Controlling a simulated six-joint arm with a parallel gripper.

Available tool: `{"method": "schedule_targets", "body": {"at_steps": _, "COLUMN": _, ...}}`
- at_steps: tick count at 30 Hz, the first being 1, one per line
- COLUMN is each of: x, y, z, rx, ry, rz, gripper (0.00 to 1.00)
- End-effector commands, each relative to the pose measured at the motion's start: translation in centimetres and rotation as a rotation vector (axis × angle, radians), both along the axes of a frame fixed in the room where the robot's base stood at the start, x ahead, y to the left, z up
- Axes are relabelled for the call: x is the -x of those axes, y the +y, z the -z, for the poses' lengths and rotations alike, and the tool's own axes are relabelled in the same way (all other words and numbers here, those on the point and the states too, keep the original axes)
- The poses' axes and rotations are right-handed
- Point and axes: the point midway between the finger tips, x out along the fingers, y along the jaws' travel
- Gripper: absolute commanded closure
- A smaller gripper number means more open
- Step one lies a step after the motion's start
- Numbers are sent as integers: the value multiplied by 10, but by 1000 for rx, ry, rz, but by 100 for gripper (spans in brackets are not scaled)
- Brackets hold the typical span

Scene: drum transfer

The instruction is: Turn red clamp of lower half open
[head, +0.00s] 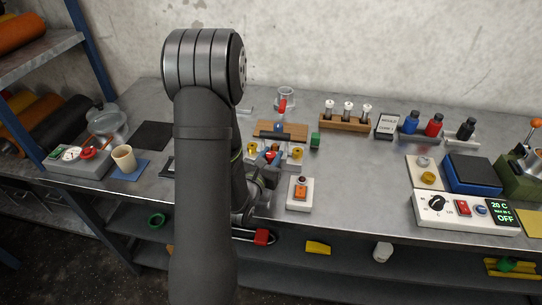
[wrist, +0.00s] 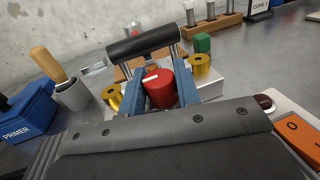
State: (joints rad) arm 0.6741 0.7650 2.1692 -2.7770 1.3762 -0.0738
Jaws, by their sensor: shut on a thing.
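The red clamp (wrist: 160,92) is a round red knob with a white mark on its top. It sits low on a light block between two gold knobs (wrist: 112,97) (wrist: 199,66), beneath a black bar handle (wrist: 145,43) on metal posts. My gripper (wrist: 154,88) has its two blue fingers on either side of the red knob and is shut on it. In the head view the red clamp (head: 271,156) shows small beside my arm, which hides part of the block and most of my gripper.
A white box with an orange switch (head: 300,194) stands close in front on the right. A green block (head: 315,140) is right of the clamp block. Behind it is a clear vessel (head: 285,94) with a red part. A vial rack (head: 347,122) stands farther right.

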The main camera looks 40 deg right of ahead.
Motion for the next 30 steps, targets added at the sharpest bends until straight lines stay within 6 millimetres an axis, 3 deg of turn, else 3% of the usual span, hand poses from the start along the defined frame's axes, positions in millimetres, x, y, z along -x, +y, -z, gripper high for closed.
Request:
{"method": "schedule_targets", "body": {"at_steps": 5, "x": 0, "y": 0, "z": 1, "rx": -2, "ry": 1, "rz": 0, "gripper": 93}}
{"method": "schedule_targets", "body": {"at_steps": 6, "x": 0, "y": 0, "z": 0, "rx": -2, "ry": 1, "rz": 0, "gripper": 64}}
{"method": "schedule_targets", "body": {"at_steps": 9, "x": 0, "y": 0, "z": 0, "rx": -1, "ry": 1, "rz": 0, "gripper": 49}}
{"method": "schedule_targets", "body": {"at_steps": 20, "x": 2, "y": 5, "z": 0, "rx": -1, "ry": 1, "rz": 0, "gripper": 49}}
{"method": "schedule_targets", "body": {"at_steps": 25, "x": 16, "y": 28, "z": 0, "rx": -1, "ry": 2, "rz": -2, "gripper": 49}}
{"method": "schedule_targets", "body": {"at_steps": 30, "x": 36, "y": 64, "z": 1, "rx": -3, "ry": 3, "rz": -4, "gripper": 49}}
